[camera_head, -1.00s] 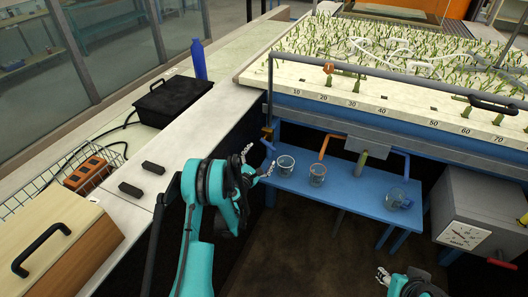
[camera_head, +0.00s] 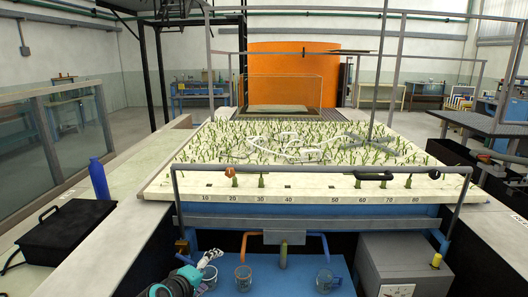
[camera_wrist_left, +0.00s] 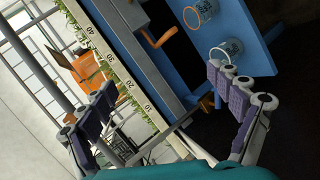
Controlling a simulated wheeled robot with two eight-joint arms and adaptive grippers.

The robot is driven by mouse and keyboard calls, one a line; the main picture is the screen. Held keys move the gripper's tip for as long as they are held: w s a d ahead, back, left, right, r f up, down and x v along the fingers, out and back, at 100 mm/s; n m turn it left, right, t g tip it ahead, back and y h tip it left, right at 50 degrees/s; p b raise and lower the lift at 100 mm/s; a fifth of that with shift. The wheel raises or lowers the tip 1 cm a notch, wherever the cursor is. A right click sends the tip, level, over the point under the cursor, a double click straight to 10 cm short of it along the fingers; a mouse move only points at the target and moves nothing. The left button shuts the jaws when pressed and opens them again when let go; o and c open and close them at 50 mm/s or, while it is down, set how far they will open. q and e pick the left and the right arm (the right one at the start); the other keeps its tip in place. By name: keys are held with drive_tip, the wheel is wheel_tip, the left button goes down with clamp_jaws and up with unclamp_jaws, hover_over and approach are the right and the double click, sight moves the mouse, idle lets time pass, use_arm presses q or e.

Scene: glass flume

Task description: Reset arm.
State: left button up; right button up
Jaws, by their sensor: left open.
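My left gripper (camera_head: 204,265) shows at the bottom of the head view, its teal wrist coming in from the lower left. In the left wrist view its two fingers (camera_wrist_left: 165,115) stand wide apart with nothing between them. It is beside the left glass beaker (camera_head: 209,277) on the blue shelf (camera_head: 262,268); I cannot tell whether they touch. My right gripper is outside both current views.
Two more glass beakers, one in the middle (camera_head: 243,278) and one at right (camera_head: 324,281), stand on the shelf. A grey box (camera_head: 400,262) is to the right. The planted flume bed (camera_head: 300,150) lies above. A black case (camera_head: 66,232) and blue bottle (camera_head: 99,180) are left.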

use_arm(q)
drive_tip(key=s+a+f+m+g+y, duration=0.1)
drive_tip(key=s+m, duration=0.4)
drive_tip(key=s, duration=0.8)
drive_tip(key=s+a+f+m+g+y, duration=0.1)
drive_tip(key=s+f+m+g+y, duration=0.2)
drive_tip(key=s, duration=1)
drive_tip(key=m, duration=0.3)
drive_tip(key=shift+g, duration=0.3)
